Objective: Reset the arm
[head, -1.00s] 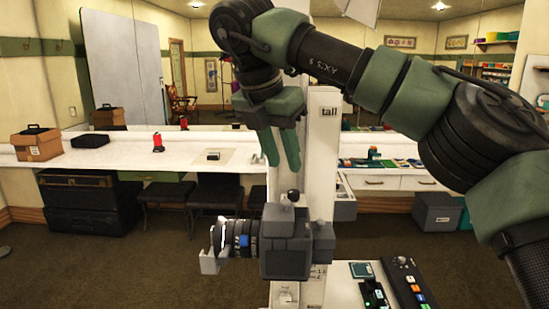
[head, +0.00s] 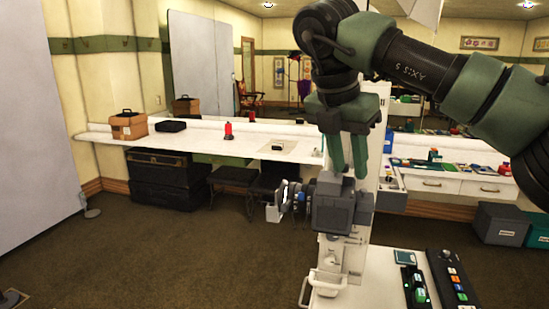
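My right arm comes in from the right and bends down at the top. Its gripper (head: 349,175) points down with two green fingers, a gap between them, and nothing visible held. The fingertips show at the top edge of a grey camera-like device (head: 338,208); I cannot tell whether they touch it. My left gripper is not in view.
A white cart (head: 335,292) with a button console (head: 455,280) is at the bottom right. A long white counter (head: 200,142) holds a brown box (head: 128,126) and a red item (head: 228,131). Black cases (head: 160,180) stand beneath. A grey panel (head: 35,120) stands at left. The left floor is open.

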